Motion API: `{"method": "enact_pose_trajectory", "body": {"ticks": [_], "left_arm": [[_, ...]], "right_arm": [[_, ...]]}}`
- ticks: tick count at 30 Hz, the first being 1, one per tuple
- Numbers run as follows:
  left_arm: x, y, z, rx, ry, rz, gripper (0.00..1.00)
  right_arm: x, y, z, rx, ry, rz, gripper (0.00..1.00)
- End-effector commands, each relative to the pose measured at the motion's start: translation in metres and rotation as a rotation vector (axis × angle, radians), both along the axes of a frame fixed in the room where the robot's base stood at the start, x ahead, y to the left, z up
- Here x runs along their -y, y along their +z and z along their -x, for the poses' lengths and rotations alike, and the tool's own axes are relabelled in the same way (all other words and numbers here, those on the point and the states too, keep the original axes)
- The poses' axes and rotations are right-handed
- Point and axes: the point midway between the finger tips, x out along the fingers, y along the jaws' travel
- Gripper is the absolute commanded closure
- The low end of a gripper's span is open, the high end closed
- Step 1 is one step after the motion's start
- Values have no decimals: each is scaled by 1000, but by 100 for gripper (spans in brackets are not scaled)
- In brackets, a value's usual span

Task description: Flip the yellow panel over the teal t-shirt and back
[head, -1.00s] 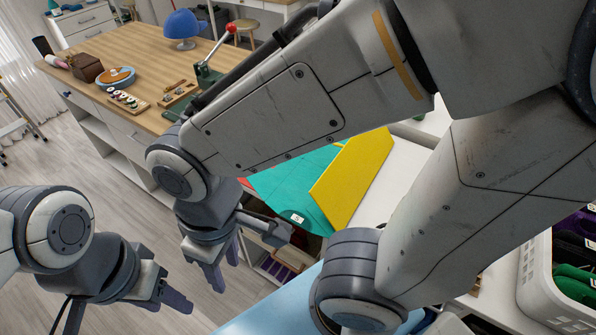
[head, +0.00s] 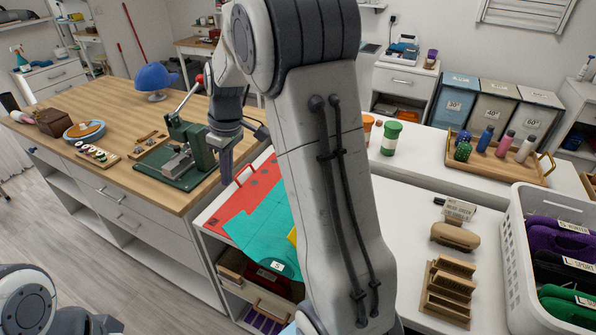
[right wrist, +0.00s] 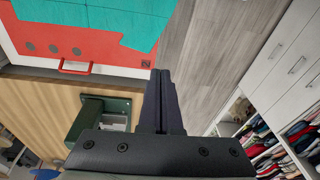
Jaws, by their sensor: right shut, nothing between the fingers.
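The teal t-shirt (head: 258,232) lies flat on a red board (head: 232,205) in the head view; it also fills the top of the right wrist view (right wrist: 112,18). Only a sliver of the yellow panel (head: 292,237) shows beside my right arm, which hides the rest. My right gripper (head: 226,172) hangs near the board's far left end, by the green press; its fingers are together and empty in the right wrist view (right wrist: 163,75). My left gripper's body (head: 88,322) is at the bottom left edge, with its fingers cut off.
A red handle (right wrist: 76,68) sticks out at the board's edge. A green press (head: 180,155) stands on the wooden counter (head: 115,90).

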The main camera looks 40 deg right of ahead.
Motion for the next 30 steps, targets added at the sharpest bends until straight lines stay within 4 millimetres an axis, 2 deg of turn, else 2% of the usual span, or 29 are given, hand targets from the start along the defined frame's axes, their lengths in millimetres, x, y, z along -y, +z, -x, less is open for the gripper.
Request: {"method": "enact_pose_trajectory", "body": {"ticks": [1,3,6,9,10,12,14,19,30], "left_arm": [[0,-2,0,0,0,0,50],[0,-3,0,0,0,0,50],[0,-5,0,0,0,0,50],[0,-5,0,0,0,0,50],[0,-5,0,0,0,0,50],[0,-6,0,0,0,0,50],[0,-5,0,0,0,0,50],[0,-1,0,0,0,0,50],[0,17,0,0,0,0,50]], "right_arm": [[47,-10,-11,4,-36,1,100],[102,-19,-18,19,-54,6,100],[167,-31,-17,35,-73,13,100],[211,-39,-10,48,-83,21,100],[220,-41,-8,50,-84,23,100],[234,-44,-4,54,-85,27,100],[240,-47,-3,55,-85,27,100],[238,-63,-5,52,-84,25,100],[232,-139,-17,51,-83,24,100]]}}
